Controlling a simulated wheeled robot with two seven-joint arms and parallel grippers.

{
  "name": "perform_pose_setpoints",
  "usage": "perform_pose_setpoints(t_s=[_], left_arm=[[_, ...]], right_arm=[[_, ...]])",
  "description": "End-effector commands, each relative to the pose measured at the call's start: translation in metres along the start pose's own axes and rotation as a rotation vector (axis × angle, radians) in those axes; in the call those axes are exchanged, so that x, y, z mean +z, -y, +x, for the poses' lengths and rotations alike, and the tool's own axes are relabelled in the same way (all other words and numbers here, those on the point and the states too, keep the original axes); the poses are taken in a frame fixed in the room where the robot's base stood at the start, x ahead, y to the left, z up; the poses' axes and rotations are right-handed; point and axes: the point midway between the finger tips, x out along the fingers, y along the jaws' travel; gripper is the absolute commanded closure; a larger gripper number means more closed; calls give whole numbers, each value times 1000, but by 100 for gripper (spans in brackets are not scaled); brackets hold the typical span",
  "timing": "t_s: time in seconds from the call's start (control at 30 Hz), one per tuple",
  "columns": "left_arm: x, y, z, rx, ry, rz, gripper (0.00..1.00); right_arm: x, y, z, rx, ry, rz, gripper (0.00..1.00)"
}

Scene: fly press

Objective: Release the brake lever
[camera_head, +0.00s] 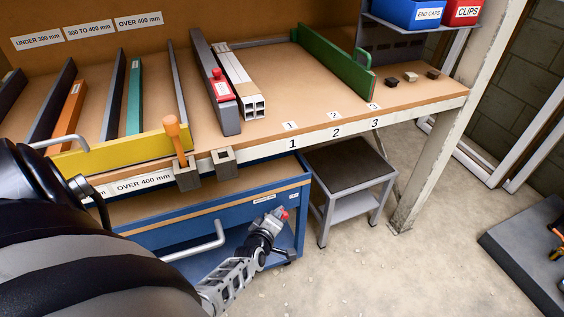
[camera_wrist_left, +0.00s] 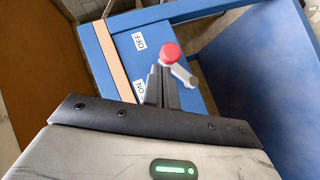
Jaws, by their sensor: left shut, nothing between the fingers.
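The brake lever, a light grey arm with a red knob (camera_wrist_left: 169,53), is on the blue cart's end in the left wrist view. Its grey arm (camera_wrist_left: 184,75) slopes down and right from the knob. An OFF label (camera_wrist_left: 139,41) and an ON label (camera_wrist_left: 139,87) lie left of it; the knob appears nearer OFF. My left gripper (camera_wrist_left: 161,76) is shut and empty, its tips close by the lever; contact cannot be told. In the head view the red knob (camera_head: 284,214) shows just past my left gripper (camera_head: 273,222). My right gripper is not in view.
The blue cart (camera_head: 303,212) stands under a workbench (camera_head: 270,143) holding bars, a yellow rail and a green rail. A cart handle (camera_head: 200,246) is left of my gripper. A low step stool (camera_head: 350,165) stands right of the cart.

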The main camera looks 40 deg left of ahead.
Motion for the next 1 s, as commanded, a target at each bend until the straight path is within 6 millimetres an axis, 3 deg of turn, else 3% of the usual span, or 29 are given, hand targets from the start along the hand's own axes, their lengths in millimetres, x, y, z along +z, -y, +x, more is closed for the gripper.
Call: perform_pose_setpoints(t_s=[0.8,1.0], left_arm=[[5,-3,4,3,1,-1,100],[6,-10,-8,2,5,0,100]], right_arm=[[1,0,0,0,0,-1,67],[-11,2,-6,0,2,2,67]])
